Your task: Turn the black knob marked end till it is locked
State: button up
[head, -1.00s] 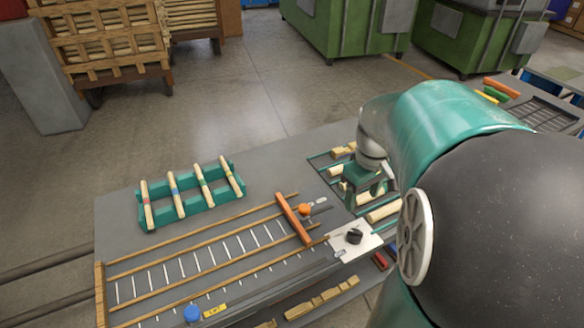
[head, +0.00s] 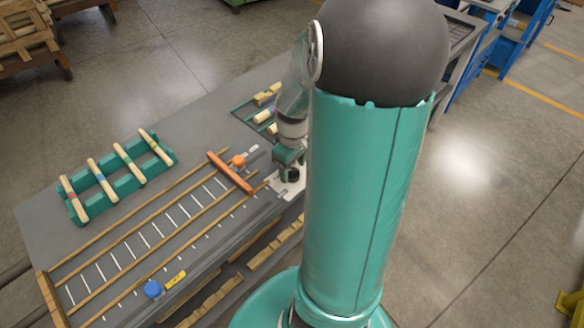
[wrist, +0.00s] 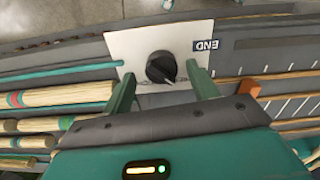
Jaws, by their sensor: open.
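The black knob (wrist: 161,67) sits on a white plate (wrist: 125,45) in the wrist view, with a dark label reading END (wrist: 206,45) beside it, upside down in the picture. A pale pointer mark shows on the knob's lower right edge. My gripper (wrist: 162,88) is open, one green finger on each side of the knob and a little nearer the camera; I cannot tell whether either finger touches it. In the head view my gripper (head: 290,168) is over the white plate (head: 293,188), and the knob (head: 293,176) is partly hidden under it.
An orange stop bar (head: 230,171) lies across the wooden rails left of the plate, near an orange knob (head: 238,160). A blue knob (head: 153,289) is at the front. A green rack (head: 125,180) holds several turned sticks. More wood pieces (wrist: 60,95) lie left in the wrist view.

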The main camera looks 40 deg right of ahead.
jog(key=shift+a+f, duration=0.1)
jog(key=shift+f, duration=0.45)
jog(key=shift+c, duration=0.5)
jog(key=c, duration=0.9)
